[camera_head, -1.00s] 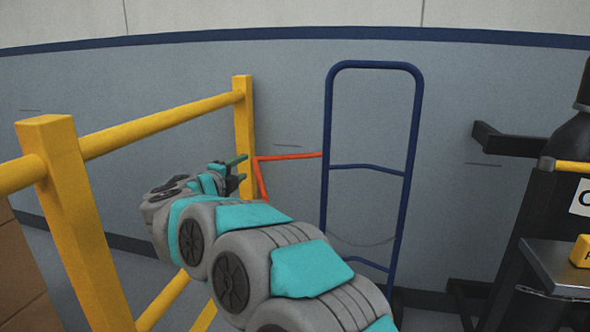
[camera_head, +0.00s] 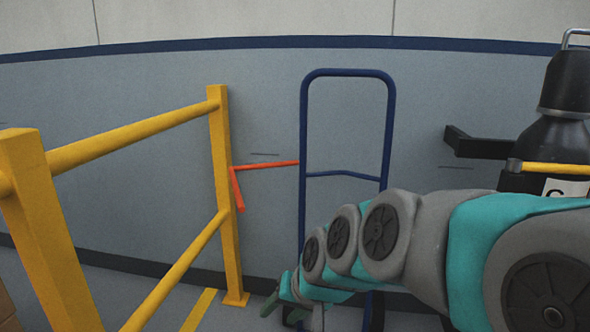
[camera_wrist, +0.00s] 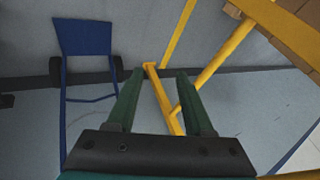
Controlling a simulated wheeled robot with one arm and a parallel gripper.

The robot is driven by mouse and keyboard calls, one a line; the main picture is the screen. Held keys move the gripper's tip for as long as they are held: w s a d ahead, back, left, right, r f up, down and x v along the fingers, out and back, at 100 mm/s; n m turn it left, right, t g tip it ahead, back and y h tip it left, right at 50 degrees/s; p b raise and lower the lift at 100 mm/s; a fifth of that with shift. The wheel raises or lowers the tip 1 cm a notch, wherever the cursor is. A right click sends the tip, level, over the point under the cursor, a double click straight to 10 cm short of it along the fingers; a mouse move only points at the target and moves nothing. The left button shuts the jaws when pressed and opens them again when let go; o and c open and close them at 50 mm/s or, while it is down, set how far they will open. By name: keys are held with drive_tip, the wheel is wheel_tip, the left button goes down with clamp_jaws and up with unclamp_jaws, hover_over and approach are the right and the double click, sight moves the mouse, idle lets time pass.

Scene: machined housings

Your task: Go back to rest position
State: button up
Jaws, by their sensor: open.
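In the head view my arm reaches in from the right edge, and the gripper (camera_head: 284,300) hangs low near the bottom centre, in front of the lower part of a blue hand truck (camera_head: 388,130). The arm hides much of the hand truck's lower half. The hand truck also shows at the left of the wrist view (camera_wrist: 63,110).
A yellow guard railing (camera_head: 222,170) stands at the left, with an orange-red bar (camera_head: 268,165) beside its far post. A dark gas cylinder (camera_head: 560,140) with a yellow bar across it stands at the right, partly behind my arm. Bare floor (camera_head: 262,280) shows between railing and hand truck.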

drive_tip(key=s+d+f+g+h, duration=0.2)
drive_tip(key=s+d+f+g, duration=0.1)
drive_tip(key=s+d, duration=0.5)
drive_tip(key=s+d+f+g+h, duration=0.2)
drive_tip(key=s+d+f, duration=0.3)
drive_tip(key=s+d, duration=0.4)
drive_tip(key=s+g, duration=0.1)
drive_tip(key=s, duration=0.5)
drive_tip(key=shift+d+h, duration=0.25)
drive_tip(key=shift+h, duration=0.05)
